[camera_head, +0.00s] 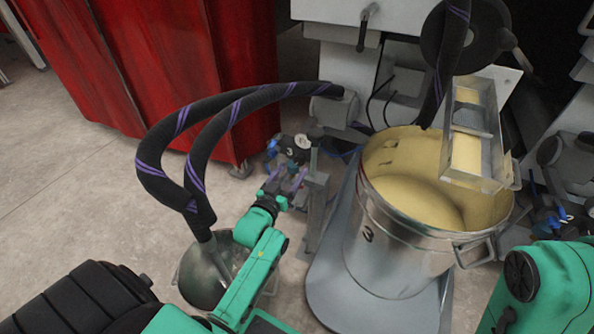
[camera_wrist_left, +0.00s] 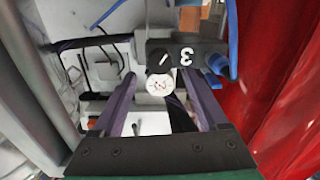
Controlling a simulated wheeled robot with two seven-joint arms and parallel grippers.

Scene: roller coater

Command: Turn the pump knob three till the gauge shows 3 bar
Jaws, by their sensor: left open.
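The pump unit marked 3 (camera_head: 290,152) stands beyond my left gripper in the head view. Its small white round gauge (camera_head: 302,141) shows next to the mark. In the left wrist view the black block with the 3 (camera_wrist_left: 187,56) is upside down, with a round black knob (camera_wrist_left: 157,57) beside it and the white gauge (camera_wrist_left: 159,87) below. The gauge reading is too small to tell. My left gripper (camera_head: 287,181) is open, its purple fingers pointing toward the pump, with the gauge appearing between them in the wrist view. Contact is not visible. My right gripper is out of view.
A large steel drum (camera_head: 385,238) of yellow paint stands right of the pump on a grey platform (camera_head: 345,310). Black hoses (camera_head: 210,120) arch over a metal bucket (camera_head: 203,280) at left. A red curtain (camera_head: 165,70) hangs behind. Floor at far left is clear.

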